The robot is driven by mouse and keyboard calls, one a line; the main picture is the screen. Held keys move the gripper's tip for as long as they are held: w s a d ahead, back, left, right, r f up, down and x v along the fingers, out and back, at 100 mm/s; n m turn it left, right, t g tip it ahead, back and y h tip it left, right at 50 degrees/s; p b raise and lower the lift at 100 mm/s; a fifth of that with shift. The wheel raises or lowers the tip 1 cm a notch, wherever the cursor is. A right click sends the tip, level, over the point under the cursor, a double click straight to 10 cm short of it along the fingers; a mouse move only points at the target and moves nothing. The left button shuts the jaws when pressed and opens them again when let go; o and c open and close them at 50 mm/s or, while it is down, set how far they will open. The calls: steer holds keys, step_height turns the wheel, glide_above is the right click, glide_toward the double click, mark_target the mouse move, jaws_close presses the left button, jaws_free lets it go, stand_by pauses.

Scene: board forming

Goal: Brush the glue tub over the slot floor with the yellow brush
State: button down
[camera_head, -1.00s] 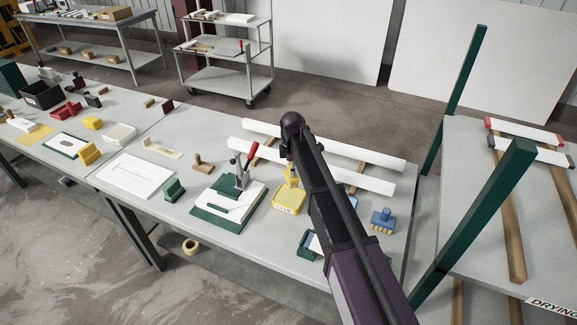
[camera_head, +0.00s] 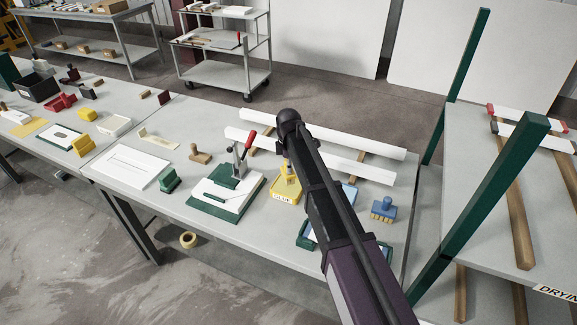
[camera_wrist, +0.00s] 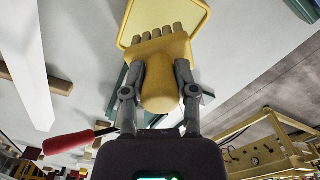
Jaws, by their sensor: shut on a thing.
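In the wrist view my gripper (camera_wrist: 160,72) is shut on the yellow brush (camera_wrist: 161,92), one finger on each side of it. Its bristles point at the yellow glue tub (camera_wrist: 134,22). In the head view the brush (camera_head: 291,171) is at the tub, labelled GLUE (camera_head: 284,198), partly behind my arm. I cannot tell whether the bristles touch the glue. Left of the tub, a white board (camera_head: 213,187) lies in a green fixture (camera_head: 208,212) under a red-handled clamp (camera_head: 238,158). The slot floor is hard to make out.
A blue brush (camera_head: 384,209) stands to the right of my arm. Long white strips (camera_head: 350,167) lie behind the tub. A green block (camera_head: 170,181) and a white slotted board (camera_head: 127,168) lie to the left. A green rack post (camera_head: 490,205) rises at the right.

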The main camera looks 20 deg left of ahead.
steer(key=shift+f+b, duration=0.85)
steer(key=shift+f, duration=0.35)
steer(key=shift+f+b, duration=0.45)
steer(key=shift+b, duration=0.05)
stand_by(0.6)
steer(key=shift+s+d, duration=0.1)
stand_by(1.4)
steer(key=shift+r+p, duration=3.45)
steer(key=shift+f, duration=0.15)
steer(key=shift+f+b, duration=1.05)
steer(key=shift+b, duration=0.15)
